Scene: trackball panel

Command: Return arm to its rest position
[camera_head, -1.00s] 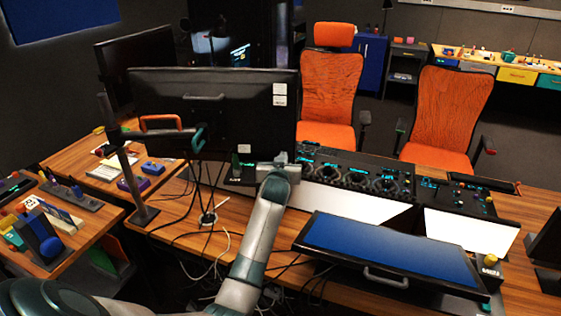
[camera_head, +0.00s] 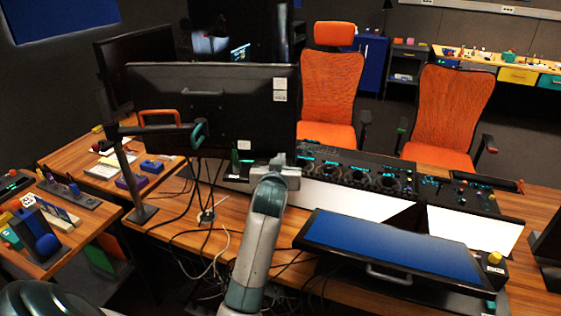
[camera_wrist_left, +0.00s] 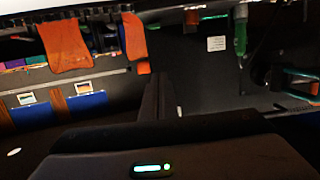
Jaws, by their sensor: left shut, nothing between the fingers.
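My left arm rises from the bottom of the head view. Its gripper (camera_head: 279,161) is above the desk in front of the black monitor's right end, left of the trackball panel (camera_head: 365,179). The panel is dark with lit cyan displays and several round controls. The arm's wrist hides part of the desk there. In the left wrist view the dark fingers (camera_wrist_left: 160,98) are together, with nothing between them. I cannot tell whether the gripper touches anything. My right gripper is in neither view.
The black monitor (camera_head: 215,110) stands left of the gripper. A tilted blue screen (camera_head: 390,243) lies to the right of my forearm. Loose cables (camera_head: 208,225) hang at the desk's edge. Two orange chairs (camera_head: 330,95) stand behind the desk. Bare wood shows left of my forearm (camera_head: 175,225).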

